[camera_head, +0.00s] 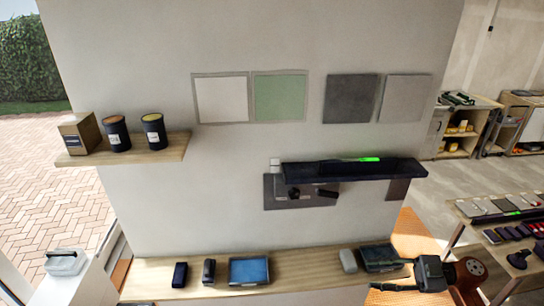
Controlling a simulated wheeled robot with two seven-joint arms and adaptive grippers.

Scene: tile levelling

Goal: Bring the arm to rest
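My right gripper (392,275) comes in at the lower right, above the front edge of the lower wooden shelf (320,262). Its dark fingers point left and look spread apart, with nothing seen between them. The dark green tray (382,256) is just beyond the fingers; whether they touch it I cannot tell. My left gripper is not in view. A long dark level with a bright green strip (365,159) lies on the dark wall shelf (405,170). Pale (221,99), green (280,97), dark grey (350,98) and light grey (404,98) tiles are on the wall.
The lower shelf also holds a blue tray (249,270), small dark items (180,275) and a pale block (348,260). A left shelf (170,150) carries a box (79,133) and two dark cans (116,133). A table with several items (505,215) stands at right.

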